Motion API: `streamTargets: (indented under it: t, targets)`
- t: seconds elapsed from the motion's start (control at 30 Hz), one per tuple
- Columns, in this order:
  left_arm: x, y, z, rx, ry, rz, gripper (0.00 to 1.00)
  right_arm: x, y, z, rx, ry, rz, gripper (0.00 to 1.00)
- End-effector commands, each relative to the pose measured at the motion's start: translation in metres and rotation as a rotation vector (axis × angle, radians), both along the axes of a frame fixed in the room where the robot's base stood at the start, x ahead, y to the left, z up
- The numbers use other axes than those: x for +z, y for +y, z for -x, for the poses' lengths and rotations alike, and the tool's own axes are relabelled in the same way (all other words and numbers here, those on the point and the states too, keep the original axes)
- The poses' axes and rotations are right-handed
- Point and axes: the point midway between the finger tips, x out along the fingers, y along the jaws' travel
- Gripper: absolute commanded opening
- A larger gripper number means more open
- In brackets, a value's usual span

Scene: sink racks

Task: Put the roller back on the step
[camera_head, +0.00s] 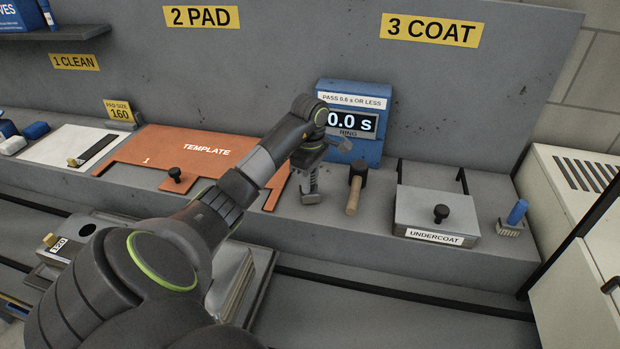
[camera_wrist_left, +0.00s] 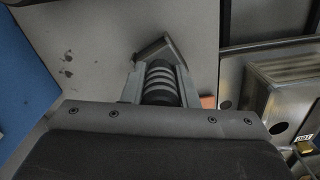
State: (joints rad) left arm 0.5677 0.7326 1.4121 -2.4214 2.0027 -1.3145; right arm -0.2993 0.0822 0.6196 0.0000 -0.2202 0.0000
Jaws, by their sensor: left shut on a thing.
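My left gripper (camera_head: 314,160) reaches over the grey step (camera_head: 375,215), in front of the blue timer box. It is shut on the roller, a small grey tool with a ribbed part (camera_head: 310,184) that shows below the jaws. In the left wrist view the ribbed part (camera_wrist_left: 160,82) sits between the two fingers of the left gripper (camera_wrist_left: 160,88), with a grey angled piece just beyond it. The roller is close to the step top; I cannot tell whether it touches. My right gripper is not in view.
A wooden-handled mallet (camera_head: 355,187) lies just right of the roller. The orange template (camera_head: 215,150) is to the left, the blue timer box (camera_head: 352,145) behind. The undercoat box (camera_head: 436,210) and a blue-handled brush (camera_head: 515,216) stand farther right.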

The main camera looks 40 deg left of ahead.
Motion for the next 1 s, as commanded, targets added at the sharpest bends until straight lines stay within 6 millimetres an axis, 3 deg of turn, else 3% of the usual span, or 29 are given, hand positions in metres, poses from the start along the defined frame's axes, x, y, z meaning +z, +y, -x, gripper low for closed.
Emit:
streamTargets:
  t: [0.43,0.47,0.6,1.0]
  targets:
    - [-0.0065,0.0001,-0.0005,0.0,-0.002,0.0,0.0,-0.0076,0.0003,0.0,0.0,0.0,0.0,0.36]
    - [-0.0056,0.0001,-0.0003,0.0,-0.001,0.0,0.29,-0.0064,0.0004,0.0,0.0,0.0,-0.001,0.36]
    - [-0.005,0.0001,-0.0003,0.0,-0.001,0.0,0.47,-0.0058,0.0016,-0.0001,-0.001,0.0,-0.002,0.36]
    - [-0.0027,0.0,-0.0002,0.0,-0.001,0.0,0.48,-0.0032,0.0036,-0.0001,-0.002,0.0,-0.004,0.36]
